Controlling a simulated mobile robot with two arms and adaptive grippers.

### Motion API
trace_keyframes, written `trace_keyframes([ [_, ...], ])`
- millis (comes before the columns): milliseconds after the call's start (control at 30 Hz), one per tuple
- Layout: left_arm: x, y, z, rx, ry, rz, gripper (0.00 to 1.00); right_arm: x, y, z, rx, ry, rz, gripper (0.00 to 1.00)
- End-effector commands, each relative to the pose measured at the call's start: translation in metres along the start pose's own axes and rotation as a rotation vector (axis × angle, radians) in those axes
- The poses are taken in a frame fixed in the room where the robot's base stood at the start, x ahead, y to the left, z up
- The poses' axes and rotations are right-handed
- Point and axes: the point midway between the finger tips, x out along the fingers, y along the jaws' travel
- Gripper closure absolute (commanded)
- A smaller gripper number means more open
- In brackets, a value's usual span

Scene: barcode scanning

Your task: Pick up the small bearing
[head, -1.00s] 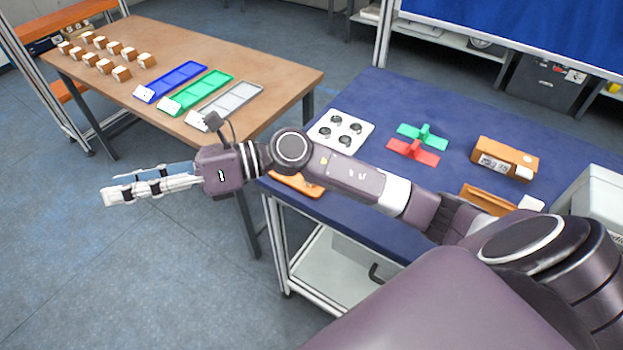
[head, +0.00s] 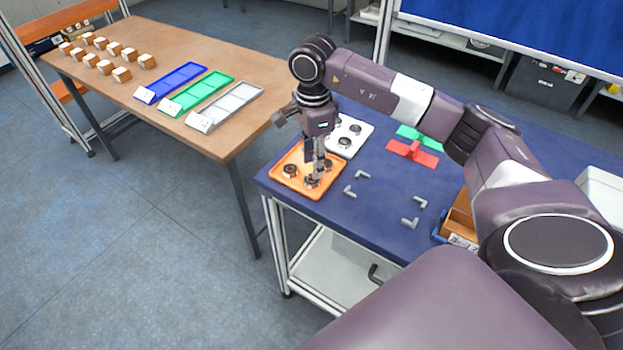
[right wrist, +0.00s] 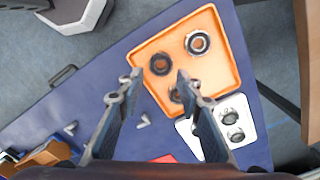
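An orange tray (head: 322,189) lies at the near left corner of the blue table and holds three dark ring-shaped bearings. One bearing (head: 290,170) sits at the left; it also shows in the right wrist view (right wrist: 198,42). A second (right wrist: 160,63) shows between my fingers in that view. A third (right wrist: 178,93), partly hidden by a finger, looks smallest, but I cannot be sure. My right gripper (head: 318,176) points down over the tray and hides part of it. In the right wrist view my right gripper (right wrist: 156,78) is open and empty. My left gripper is out of view.
A white tray (head: 366,128) with round parts lies close behind the orange tray. Red (head: 425,157) and green (head: 405,131) holders and grey corner brackets (head: 362,174) are to the right. A brown box (head: 459,218) is further right. The wooden table stands left across a gap.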

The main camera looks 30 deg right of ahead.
Motion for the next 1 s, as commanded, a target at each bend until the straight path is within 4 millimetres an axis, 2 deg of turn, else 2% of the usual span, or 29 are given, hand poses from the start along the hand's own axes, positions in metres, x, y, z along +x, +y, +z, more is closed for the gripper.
trace_keyframes([
  [167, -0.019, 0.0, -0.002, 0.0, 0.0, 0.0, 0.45, 0.023, 0.0, 0.003, 0.001, -0.001, 0.005, 0.67],
  [300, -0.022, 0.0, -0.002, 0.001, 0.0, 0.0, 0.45, 0.043, 0.0, 0.004, 0.0, -0.001, 0.003, 0.67],
  [600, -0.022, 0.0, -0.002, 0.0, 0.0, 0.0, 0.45, 0.049, -0.001, 0.004, -0.001, -0.002, 0.0, 0.67],
  [867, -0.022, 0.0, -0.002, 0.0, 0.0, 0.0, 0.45, 0.049, -0.001, 0.004, -0.001, -0.002, 0.0, 0.96],
  [1000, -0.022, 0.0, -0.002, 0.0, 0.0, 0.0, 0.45, 0.049, -0.001, 0.004, -0.001, -0.002, -0.001, 0.97],
])
